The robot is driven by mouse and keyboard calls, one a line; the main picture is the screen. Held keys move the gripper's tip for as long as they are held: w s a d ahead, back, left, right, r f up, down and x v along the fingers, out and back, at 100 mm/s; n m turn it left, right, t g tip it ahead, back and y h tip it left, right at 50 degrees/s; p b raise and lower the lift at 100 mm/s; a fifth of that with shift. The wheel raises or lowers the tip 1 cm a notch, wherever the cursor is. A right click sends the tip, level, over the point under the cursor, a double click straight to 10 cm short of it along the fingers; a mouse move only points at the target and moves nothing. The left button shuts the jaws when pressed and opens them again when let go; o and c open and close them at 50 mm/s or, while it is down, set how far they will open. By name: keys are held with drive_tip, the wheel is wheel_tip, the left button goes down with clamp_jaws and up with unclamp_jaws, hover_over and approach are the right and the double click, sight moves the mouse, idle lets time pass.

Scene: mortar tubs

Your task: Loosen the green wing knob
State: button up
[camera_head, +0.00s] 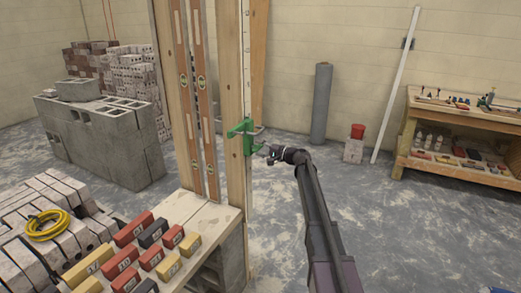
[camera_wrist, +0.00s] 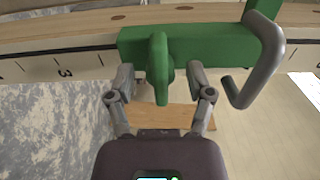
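The green wing knob (camera_wrist: 158,62) stands out from a green clamp body (camera_wrist: 210,43) in the wrist view. My gripper (camera_wrist: 161,74) has one finger on each side of the knob. Gaps show between the knob and both fingers, so the gripper is open around it. In the head view, the green clamp (camera_head: 243,134) sits on an upright wooden post, and my gripper (camera_head: 268,153) reaches it from the right. The knob is too small there to make out clearly.
A bent grey rod (camera_wrist: 268,60) juts from the clamp close to my right finger. A marked scale strip (camera_wrist: 60,68) runs behind the clamp. A wooden bench (camera_head: 205,222) with colored blocks stands left of the post. The floor to the right is mostly clear.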

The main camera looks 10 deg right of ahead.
clamp_jaws()
drive_tip(key=shift+d, duration=0.15)
drive_tip(key=shift+n, duration=0.3)
drive_tip(key=n, duration=1.3)
drive_tip(key=shift+a+r, duration=0.1)
drive_tip(key=shift+a, duration=0.1)
drive_tip(key=shift+n, duration=2.2)
